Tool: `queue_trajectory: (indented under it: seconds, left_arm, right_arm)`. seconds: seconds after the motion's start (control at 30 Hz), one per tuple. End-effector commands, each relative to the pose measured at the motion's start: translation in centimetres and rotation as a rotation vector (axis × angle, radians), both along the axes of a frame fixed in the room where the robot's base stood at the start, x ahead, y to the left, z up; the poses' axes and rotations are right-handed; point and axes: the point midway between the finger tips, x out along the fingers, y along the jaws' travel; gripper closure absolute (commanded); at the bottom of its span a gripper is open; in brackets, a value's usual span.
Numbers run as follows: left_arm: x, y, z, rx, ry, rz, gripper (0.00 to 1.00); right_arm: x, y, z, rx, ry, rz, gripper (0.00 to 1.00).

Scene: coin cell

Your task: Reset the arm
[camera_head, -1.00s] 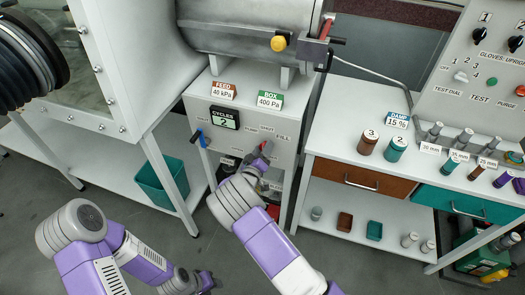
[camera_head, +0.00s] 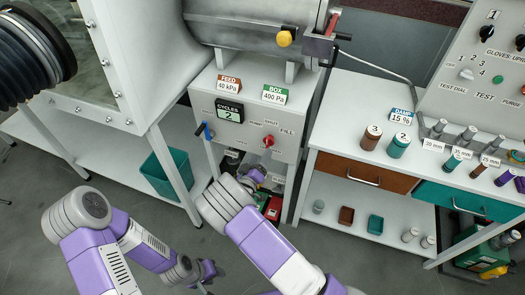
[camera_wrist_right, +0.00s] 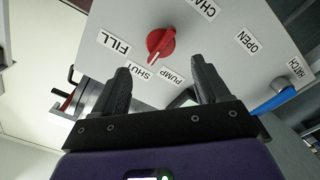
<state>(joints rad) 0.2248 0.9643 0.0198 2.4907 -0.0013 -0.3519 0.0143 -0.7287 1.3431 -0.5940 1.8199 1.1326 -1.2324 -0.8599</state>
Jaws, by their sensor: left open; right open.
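My right gripper (camera_head: 257,175) is in front of the grey control cabinet (camera_head: 225,82), below its red knob (camera_head: 268,141). In the right wrist view its two dark fingers (camera_wrist_right: 160,68) are apart, with nothing between them. The red knob (camera_wrist_right: 159,43) stands beyond the fingertips, clear of them, its white mark turned roughly toward the SHUT label. My left gripper (camera_head: 210,271) is low over the floor at the bottom, open and small in the picture; I see nothing held in it.
A blue lever (camera_head: 206,131) sticks out at the cabinet's left; it also shows in the right wrist view (camera_wrist_right: 275,101). A teal bin (camera_head: 165,174) stands on the left lower shelf. The white bench (camera_head: 345,119) at right bears bottles and cylinders. Grey floor lies between.

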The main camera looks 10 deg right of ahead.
Motion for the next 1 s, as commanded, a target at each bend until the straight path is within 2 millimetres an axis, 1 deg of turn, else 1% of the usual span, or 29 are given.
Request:
queue_trajectory:
  seconds: [0.5,0.57,0.6,0.67,0.77,0.8,0.87,0.9,0.97,1.0]
  left_arm:
    - [0.0,0.0,0.0,0.0,0.0,0.0,0.57]
    - [0.0,0.0,0.0,0.0,0.0,0.0,0.57]
    - [0.0,0.0,0.0,0.0,0.0,0.0,0.57]
    - [0.0,0.0,0.1,0.0,0.0,0.0,0.57]
    - [0.0,0.0,0.2,0.0,0.0,0.0,0.57]
    - [0.0,0.0,0.3,0.0,0.0,0.0,0.57]
    - [0.0,0.0,0.4,0.0,0.0,0.0,0.57]
    - [0.0,0.0,0.5,0.0,0.0,0.0,0.57]
    - [0.0,0.0,0.6,0.0,0.0,0.0,0.57]
    - [0.0,0.0,0.7,0.0,0.0,0.0,0.57]
  right_arm:
    - [-0.1,0.1,0.0,0.001,0.0,-0.001,0.25]
    - [-0.2,-0.1,-0.3,0.008,0.009,-0.001,0.25]
    - [-0.3,-0.5,-0.9,0.024,0.025,-0.001,0.25]
    - [-0.8,-1.4,-2.5,0.067,0.072,0.001,0.25]
    - [-2.7,-3.3,-7.1,0.213,0.21,0.006,0.25]
    - [-4.1,-4.0,-9.3,0.297,0.282,0.005,0.25]
    - [-6.7,-4.5,-12.7,0.444,0.396,0.0,0.25]
    - [-8.7,-4.5,-14.7,0.546,0.471,-0.006,0.25]
    - [-12.0,-4.0,-17.0,0.7,0.579,-0.019,0.25]
    - [-14.4,-3.3,-18.1,0.802,0.649,-0.03,0.25]
